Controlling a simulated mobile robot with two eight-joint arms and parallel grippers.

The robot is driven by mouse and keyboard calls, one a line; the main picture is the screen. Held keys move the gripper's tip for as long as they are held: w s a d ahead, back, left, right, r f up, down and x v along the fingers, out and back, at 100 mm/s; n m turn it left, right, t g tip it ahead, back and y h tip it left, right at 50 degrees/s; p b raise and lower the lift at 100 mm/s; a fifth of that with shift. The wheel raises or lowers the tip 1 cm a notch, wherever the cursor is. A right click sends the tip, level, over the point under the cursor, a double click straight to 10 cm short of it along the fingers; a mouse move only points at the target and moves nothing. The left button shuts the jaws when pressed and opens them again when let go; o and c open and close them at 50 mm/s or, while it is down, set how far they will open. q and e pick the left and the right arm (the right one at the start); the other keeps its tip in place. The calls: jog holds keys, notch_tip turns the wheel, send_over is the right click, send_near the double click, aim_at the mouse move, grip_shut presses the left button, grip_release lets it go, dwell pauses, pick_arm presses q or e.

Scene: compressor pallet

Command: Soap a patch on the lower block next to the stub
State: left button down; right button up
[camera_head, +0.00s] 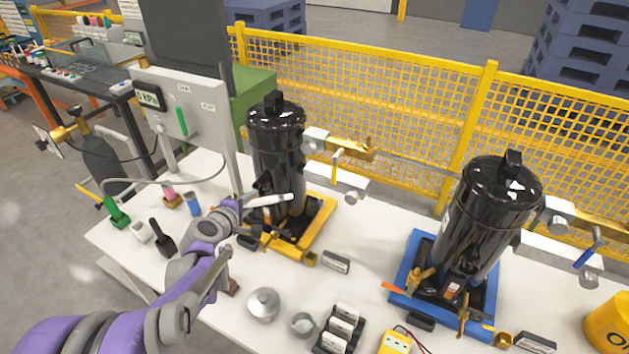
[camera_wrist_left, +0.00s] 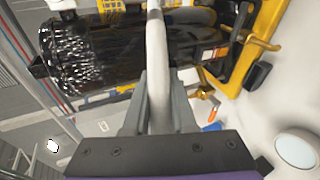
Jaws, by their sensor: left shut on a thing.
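My left gripper (camera_head: 240,205) is shut on a slim white stick-like tool (camera_head: 270,200), which points right across the front of the left black compressor (camera_head: 277,140). In the left wrist view the tool (camera_wrist_left: 158,65) stands between the grey fingers (camera_wrist_left: 160,105), its far end near the compressor's dark body (camera_wrist_left: 90,50). I cannot tell whether it touches anything. The compressor stands upright on a yellow base (camera_head: 318,228). Dark fittings low on its front are partly hidden by the hand and tool; I cannot tell the lower block or the stub apart there. My right gripper is not in view.
A second black compressor (camera_head: 488,215) stands on a blue base (camera_head: 403,275) to the right. A metal pot (camera_head: 263,304), a small cup (camera_head: 302,325) and a dark rack (camera_head: 340,330) are in front. A grey panel (camera_head: 185,115) stands behind on the left.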

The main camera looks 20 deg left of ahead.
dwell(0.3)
pick_arm(q)
jog(key=shift+w+d+b, duration=0.15)
jog(key=shift+w+b, duration=0.05)
jog(key=shift+w, duration=1.7)
jog(key=shift+w+d+b, duration=0.15)
jog(key=shift+w, duration=1.7)
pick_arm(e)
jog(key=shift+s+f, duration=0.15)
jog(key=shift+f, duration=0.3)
pick_arm(q)
jog(key=shift+w, duration=0.75)
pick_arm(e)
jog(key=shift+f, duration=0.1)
pick_arm(q)
jog(key=shift+d, duration=0.1)
jog(key=d+b, duration=0.2)
jog(key=d, duration=0.4)
jog(key=shift+s+d, duration=0.3)
jog(key=shift+d, duration=0.1)
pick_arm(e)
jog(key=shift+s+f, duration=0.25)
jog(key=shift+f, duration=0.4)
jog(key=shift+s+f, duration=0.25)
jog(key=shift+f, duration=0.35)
